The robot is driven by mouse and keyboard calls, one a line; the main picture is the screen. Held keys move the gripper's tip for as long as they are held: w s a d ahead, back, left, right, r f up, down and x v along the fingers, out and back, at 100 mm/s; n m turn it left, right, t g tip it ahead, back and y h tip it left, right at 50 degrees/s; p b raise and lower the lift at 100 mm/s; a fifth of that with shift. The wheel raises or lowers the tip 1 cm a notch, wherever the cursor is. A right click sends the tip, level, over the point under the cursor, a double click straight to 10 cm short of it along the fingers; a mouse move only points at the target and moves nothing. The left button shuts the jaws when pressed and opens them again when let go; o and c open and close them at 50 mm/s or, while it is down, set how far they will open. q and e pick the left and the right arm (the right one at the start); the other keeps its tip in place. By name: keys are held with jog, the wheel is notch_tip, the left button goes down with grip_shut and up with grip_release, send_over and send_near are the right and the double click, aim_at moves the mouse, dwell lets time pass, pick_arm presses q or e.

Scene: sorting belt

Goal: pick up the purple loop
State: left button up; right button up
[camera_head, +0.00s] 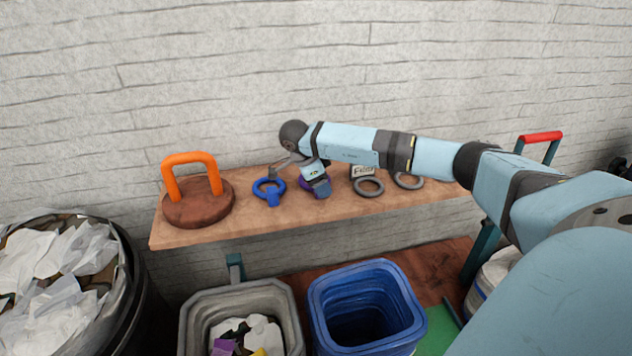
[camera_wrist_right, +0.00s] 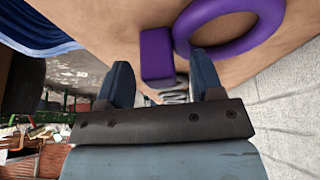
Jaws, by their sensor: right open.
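The purple loop (camera_wrist_right: 157,54) is a ring with a block-shaped tab. In the head view the loop (camera_head: 305,184) lies on the wooden board, partly hidden behind my right gripper (camera_head: 319,186). In the right wrist view my right gripper (camera_wrist_right: 163,82) is open, with one finger on either side of the picture position of the tab. The ring part is up and to the right of the fingers. Nothing is between the fingers that I can see as held. I cannot tell how far the fingertips are from the tab. My left gripper is not in view.
On the wooden board (camera_head: 240,229), a blue loop (camera_head: 272,199) lies left of the gripper and grey loops (camera_head: 369,187) lie right. A brown disc with an orange handle (camera_head: 190,163) stands at the left end. A grey bin (camera_head: 191,312) and a blue bin (camera_head: 318,318) stand below.

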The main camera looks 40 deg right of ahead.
jog(key=c, duration=1)
